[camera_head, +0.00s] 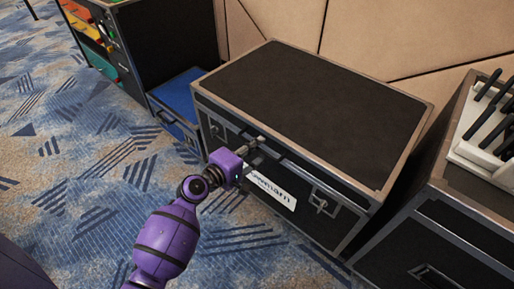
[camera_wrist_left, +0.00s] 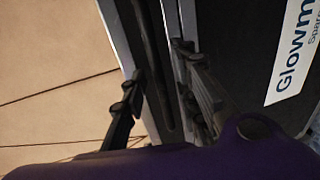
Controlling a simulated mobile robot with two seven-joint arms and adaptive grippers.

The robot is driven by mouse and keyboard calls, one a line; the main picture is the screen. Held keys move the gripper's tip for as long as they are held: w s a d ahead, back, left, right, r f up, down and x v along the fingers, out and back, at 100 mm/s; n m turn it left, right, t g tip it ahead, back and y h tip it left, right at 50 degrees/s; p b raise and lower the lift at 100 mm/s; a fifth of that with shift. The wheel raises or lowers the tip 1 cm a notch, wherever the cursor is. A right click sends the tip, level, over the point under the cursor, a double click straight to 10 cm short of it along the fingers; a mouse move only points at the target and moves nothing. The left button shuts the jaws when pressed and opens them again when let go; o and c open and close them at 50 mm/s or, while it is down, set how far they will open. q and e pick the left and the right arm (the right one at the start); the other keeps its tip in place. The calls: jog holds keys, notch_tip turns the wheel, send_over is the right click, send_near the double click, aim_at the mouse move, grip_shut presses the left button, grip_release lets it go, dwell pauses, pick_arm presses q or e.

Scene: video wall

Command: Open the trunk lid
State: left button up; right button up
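The black trunk (camera_head: 340,232) with metal edges stands on the carpet against the padded wall. Its flat dark lid (camera_head: 320,100) is closed. A white label (camera_head: 272,188) is on the front, with a latch (camera_head: 321,201) to its right. The label also shows in the left wrist view (camera_wrist_left: 292,55). My purple left gripper (camera_head: 254,150) is at the middle of the trunk's front, by the lid's front edge. In the left wrist view its fingers (camera_wrist_left: 158,65) are apart, with a dark strip of the trunk between them. I cannot tell whether they touch it. My right gripper is out of view.
A black case (camera_head: 432,235) stands close on the right, with a white rack (camera_head: 485,140) of dark rods on it. A low case with a blue top (camera_head: 178,95) and a cabinet with coloured bins (camera_head: 90,32) are on the left. Patterned carpet (camera_head: 75,170) is clear in front.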

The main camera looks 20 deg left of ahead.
pick_arm(q)
jog(key=shift+w, duration=0.25)
grip_shut()
